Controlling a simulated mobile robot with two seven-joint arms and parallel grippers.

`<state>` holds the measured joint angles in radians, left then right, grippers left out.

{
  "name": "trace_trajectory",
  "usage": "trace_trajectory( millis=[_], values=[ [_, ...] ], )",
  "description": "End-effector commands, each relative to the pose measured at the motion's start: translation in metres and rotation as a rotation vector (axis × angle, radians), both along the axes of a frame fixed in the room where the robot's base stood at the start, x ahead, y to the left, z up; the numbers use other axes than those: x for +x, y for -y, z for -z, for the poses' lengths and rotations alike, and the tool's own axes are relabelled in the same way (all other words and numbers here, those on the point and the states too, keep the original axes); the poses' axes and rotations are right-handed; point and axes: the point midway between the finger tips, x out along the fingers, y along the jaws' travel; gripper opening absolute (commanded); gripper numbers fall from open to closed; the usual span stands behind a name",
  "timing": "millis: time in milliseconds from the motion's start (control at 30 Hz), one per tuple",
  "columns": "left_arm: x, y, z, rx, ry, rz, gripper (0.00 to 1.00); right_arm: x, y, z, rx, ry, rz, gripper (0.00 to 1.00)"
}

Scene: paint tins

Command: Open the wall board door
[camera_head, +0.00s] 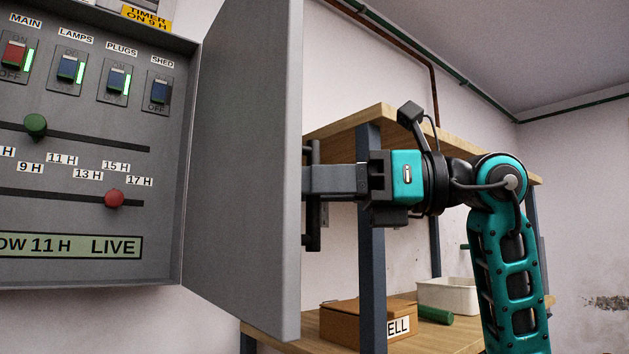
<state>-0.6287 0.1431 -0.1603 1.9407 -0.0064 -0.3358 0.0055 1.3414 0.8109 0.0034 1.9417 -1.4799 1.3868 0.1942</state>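The wall board (160,220) is a grey box on the left, and its inside panel is exposed. Its grey door (243,170) stands swung out at the right side of the box, well open. A dark vertical handle (313,236) shows beyond the door's free edge, on the outer face. My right gripper (318,181) reaches in from the right at this handle, and its near finger covers the handle's middle. The far finger is hidden, so I cannot tell whether it is closed on the handle. My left gripper is not in view.
The panel has a red switch (14,54), blue switches, a green knob (36,125), a red knob (114,198) and a display (72,246). Behind my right arm stands a shelf (372,262) with a brown box (350,318), a white bin (450,296) and a green cylinder (435,314).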

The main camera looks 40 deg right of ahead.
Motion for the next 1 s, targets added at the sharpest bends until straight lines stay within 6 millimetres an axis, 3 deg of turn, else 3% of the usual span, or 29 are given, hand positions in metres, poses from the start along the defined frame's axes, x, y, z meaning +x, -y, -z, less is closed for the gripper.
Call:
trace_trajectory(
  millis=[200,600,1000],
  values=[
    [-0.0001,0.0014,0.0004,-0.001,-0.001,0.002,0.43,-0.0001,-0.0001,0.0,0.0,0.0,0.0,0.37],
    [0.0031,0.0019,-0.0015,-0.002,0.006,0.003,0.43,-0.0002,0.0002,0.0001,0.0,0.0,0.0,0.0],
    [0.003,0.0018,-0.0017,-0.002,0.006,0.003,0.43,0.0001,0.0008,0.0001,0.0,-0.001,-0.001,0.0]
  ],
)
